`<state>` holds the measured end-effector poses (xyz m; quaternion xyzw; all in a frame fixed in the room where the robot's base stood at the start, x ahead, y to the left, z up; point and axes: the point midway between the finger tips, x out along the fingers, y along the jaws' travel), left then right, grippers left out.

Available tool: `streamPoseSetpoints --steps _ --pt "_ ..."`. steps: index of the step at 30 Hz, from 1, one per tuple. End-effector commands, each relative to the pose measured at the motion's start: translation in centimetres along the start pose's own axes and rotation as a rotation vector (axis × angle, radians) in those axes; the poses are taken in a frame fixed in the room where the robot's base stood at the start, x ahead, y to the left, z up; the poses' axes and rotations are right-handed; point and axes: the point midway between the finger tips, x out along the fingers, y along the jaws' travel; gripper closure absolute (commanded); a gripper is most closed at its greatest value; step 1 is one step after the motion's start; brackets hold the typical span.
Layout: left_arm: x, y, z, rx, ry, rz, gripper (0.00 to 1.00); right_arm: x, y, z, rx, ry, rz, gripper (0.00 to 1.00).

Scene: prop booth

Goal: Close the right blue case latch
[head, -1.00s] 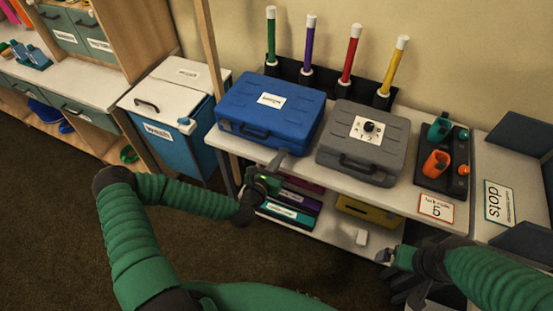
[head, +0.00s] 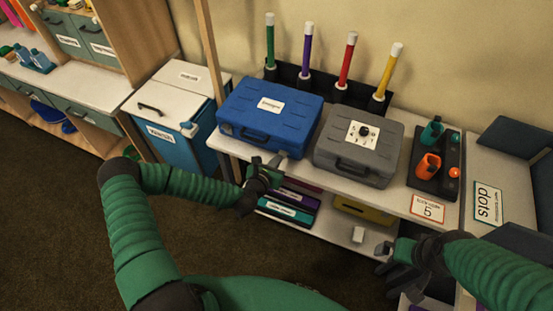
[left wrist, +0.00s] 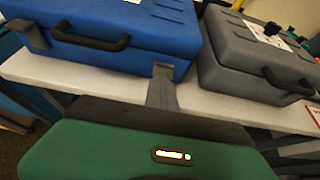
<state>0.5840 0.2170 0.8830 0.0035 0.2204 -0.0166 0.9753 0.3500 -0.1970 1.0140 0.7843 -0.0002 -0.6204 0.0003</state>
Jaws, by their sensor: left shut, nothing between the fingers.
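The blue case (head: 262,122) lies shut on the white shelf; its front faces me. In the left wrist view the blue case (left wrist: 135,27) fills the top left, with its dark handle (left wrist: 90,42) and a grey left latch (left wrist: 28,36) that sticks outward. My left gripper (head: 279,159) is shut and empty at the right part of the case front. In the left wrist view its fingertips (left wrist: 162,71) overlap the right latch area and hide most of it, so I cannot tell the latch's position or whether they touch. My right gripper (head: 385,252) is low at the right, its opening unclear.
A grey case (head: 357,145) with a dial stands close to the right of the blue case. Behind are several coloured tubes in a black rack (head: 320,87). A dark tray (head: 440,160) with cups is farther right. The white shelf edge (head: 330,182) runs below the cases.

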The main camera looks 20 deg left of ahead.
Motion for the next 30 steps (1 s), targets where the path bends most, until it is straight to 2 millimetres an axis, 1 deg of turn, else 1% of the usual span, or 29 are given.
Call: streamPoseSetpoints --steps 1,9,30 --pt "-0.1 0.0 0.4 0.000 0.008 0.000 1.00 -0.6 0.0 -0.1 0.000 0.000 0.000 0.00" --pt "0.0 0.0 0.8 0.001 0.061 0.001 1.00 -1.9 0.0 -0.5 0.000 0.000 0.000 0.00" --pt "0.3 0.0 1.7 0.001 0.177 -0.001 1.00 -4.4 0.0 -1.0 0.000 0.000 0.000 0.00"
